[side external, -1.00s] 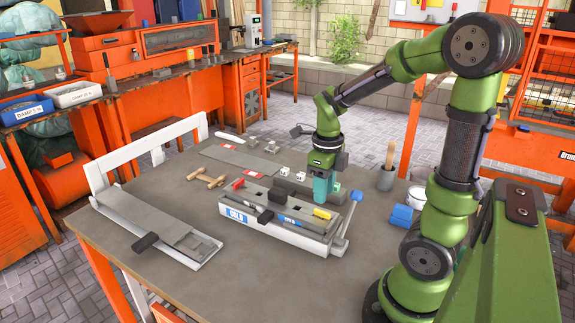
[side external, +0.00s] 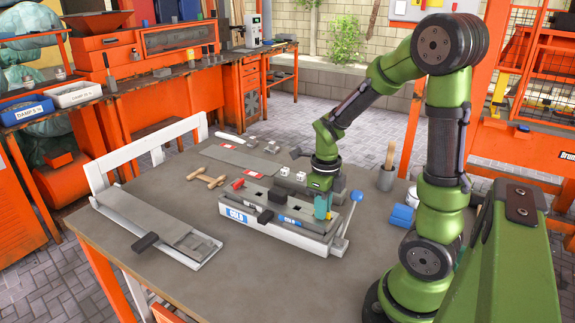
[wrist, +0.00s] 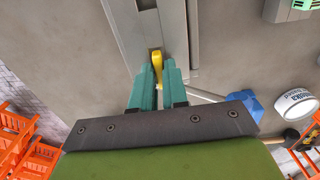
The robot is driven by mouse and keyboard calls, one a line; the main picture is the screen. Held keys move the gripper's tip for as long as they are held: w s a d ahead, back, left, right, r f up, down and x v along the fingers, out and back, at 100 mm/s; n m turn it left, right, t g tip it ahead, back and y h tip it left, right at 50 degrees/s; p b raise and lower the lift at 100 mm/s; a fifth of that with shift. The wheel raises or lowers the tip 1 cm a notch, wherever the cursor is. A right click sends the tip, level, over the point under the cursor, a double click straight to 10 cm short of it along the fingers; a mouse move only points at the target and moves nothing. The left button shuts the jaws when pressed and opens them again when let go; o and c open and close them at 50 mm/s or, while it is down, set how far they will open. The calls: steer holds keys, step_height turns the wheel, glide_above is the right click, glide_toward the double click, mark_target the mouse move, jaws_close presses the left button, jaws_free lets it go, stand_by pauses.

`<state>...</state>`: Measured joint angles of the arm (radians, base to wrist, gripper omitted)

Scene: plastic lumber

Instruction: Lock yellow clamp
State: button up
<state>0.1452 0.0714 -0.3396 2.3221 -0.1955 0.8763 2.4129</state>
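The yellow clamp (wrist: 158,68) shows in the wrist view as a small lever at the end of a grey mould part, between my two teal fingertips. In the side view, only a bit of yellow (side external: 328,215) shows beside the fingers, at the right end of the white-based mould marked COLD (side external: 240,217). My gripper (wrist: 159,72) has its fingers close together, one on each side of the clamp. It points down at the mould in the side view (side external: 323,208). I cannot tell whether the fingers press on the clamp.
A blue-knobbed lever (side external: 356,195) stands close to the right of my gripper. A black handle (side external: 265,216) sticks out at the mould's front. A long grey mould (side external: 150,220) lies to the left. The front of the table is clear.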

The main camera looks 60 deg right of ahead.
jaws_close()
steer(key=m, duration=0.4)
steer(key=shift+m, duration=0.4)
steer(key=o, duration=0.6)
jaws_free()
steer(key=shift+o, duration=0.2)
steer(key=shift+r, duration=0.15)
steer(key=shift+r, duration=3.4)
